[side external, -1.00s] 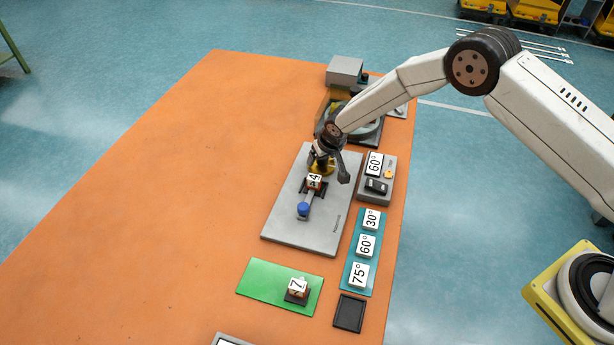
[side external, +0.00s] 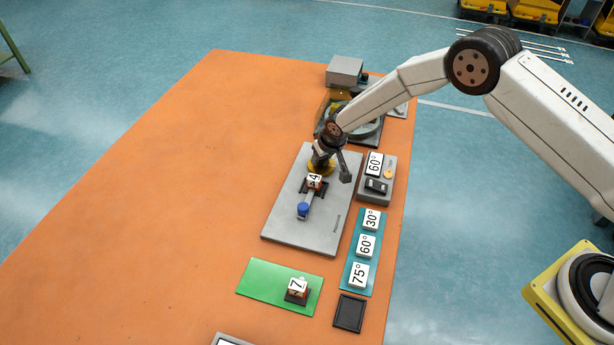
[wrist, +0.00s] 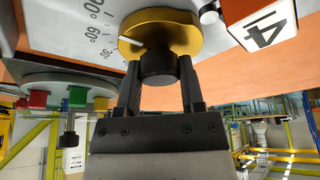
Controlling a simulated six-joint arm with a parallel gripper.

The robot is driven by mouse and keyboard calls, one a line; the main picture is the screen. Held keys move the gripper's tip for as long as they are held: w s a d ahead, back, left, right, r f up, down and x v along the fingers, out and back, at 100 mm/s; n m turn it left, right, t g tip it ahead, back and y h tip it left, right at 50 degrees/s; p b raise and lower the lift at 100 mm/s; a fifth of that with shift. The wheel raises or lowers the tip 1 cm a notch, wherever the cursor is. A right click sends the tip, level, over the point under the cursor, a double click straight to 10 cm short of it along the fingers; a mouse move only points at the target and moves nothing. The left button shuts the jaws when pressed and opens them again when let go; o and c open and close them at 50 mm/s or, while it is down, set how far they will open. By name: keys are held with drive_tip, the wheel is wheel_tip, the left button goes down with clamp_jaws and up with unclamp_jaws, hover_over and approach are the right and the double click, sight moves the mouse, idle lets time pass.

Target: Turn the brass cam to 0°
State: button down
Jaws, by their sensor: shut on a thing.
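The brass cam (wrist: 185,32) is a round disc with a black knob (wrist: 158,68) and a white index mark. The mark is at its left edge, beside the printed 30° and 60° labels; I cannot read its exact angle. My gripper (wrist: 158,82) is shut on the black knob, one finger on each side. In the side external view, the cam (side external: 320,168) shows as a yellow patch partly hidden under my gripper (side external: 323,160), at the upper part of the grey plate (side external: 290,235). The 0° label is not visible.
A cube marked 4 (side external: 314,182) and a blue knob (side external: 303,209) sit close below the cam. A grey box reading 60° (side external: 375,163) stands to the right. A teal strip with angle tiles (side external: 366,245) and a green mat (side external: 255,280) lie nearer. The orange table is clear at left.

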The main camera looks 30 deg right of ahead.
drive_tip(key=shift+n+y, duration=0.3)
drive_tip(key=shift+n, duration=0.5)
drive_tip(key=shift+n+y, duration=0.6)
drive_tip(key=shift+n, duration=0.8)
drive_tip(key=shift+n+g+y, duration=0.35)
drive_tip(key=shift+n, duration=0.75)
drive_tip(key=shift+n+g+y, duration=0.35)
drive_tip(key=shift+n, duration=0.75)
drive_tip(key=n+g, duration=0.1)
drive_tip(key=n, duration=0.1)
drive_tip(key=n+y, duration=0.1)
drive_tip(key=n, duration=0.2)
drive_tip(key=shift+g, duration=0.4)
drive_tip(key=shift+n+g, duration=0.7)
drive_tip(key=shift+n, duration=1.2)
drive_tip(key=shift+c, duration=1)
unclamp_jaws()
drive_tip(key=shift+r, duration=0.1)
